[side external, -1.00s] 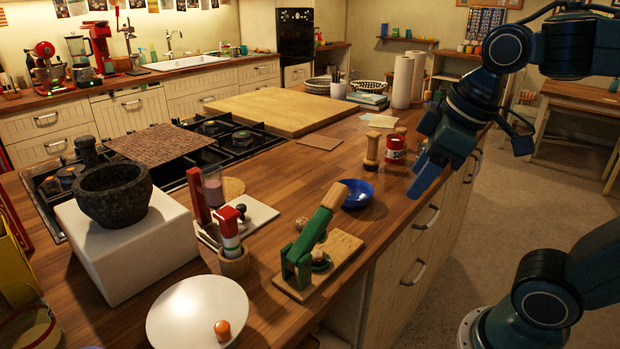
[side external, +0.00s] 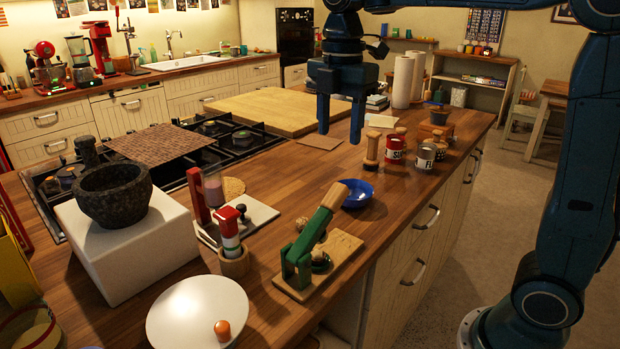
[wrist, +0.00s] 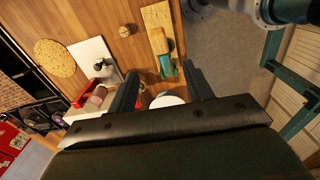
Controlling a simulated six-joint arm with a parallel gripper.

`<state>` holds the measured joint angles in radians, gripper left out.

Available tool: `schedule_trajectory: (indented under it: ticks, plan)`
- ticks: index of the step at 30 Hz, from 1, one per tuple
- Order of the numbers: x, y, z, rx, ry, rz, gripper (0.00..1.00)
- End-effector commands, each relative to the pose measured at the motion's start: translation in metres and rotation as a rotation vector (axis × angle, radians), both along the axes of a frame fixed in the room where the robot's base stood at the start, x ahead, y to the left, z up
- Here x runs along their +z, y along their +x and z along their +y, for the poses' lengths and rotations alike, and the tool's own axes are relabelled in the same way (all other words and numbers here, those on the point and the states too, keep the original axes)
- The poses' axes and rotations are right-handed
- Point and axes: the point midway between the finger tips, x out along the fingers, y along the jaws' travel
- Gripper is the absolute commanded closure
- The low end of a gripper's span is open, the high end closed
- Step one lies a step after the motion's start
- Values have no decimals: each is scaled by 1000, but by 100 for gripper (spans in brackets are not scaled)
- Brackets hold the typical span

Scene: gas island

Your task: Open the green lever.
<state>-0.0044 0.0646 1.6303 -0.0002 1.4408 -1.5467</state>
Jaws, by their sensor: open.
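The green lever (side external: 312,235) has a wooden handle (side external: 334,196) at its upper end. It slants up to the right from a green bracket on a wooden board (side external: 345,248) near the counter's front edge. In the wrist view the green lever (wrist: 166,66) shows between the fingers, with the board (wrist: 156,16) beyond it. My gripper (side external: 340,135) is open and empty, with its fingers pointing down. In the side view it is above the counter, up from the lever and apart from it.
A blue bowl (side external: 357,194) stands just behind the lever. A wooden grinder (side external: 371,152) and tins (side external: 395,152) stand farther back.

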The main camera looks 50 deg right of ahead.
Motion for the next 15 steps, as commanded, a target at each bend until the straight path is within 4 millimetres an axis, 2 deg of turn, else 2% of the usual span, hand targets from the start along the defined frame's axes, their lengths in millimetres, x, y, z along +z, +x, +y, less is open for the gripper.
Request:
schedule_trajectory:
  ticks: [10, 15]
  plan:
    - [-2, 2, 0, 21, 0, 7, 49]
    - [-11, 2, 0, 20, 0, 8, 49]
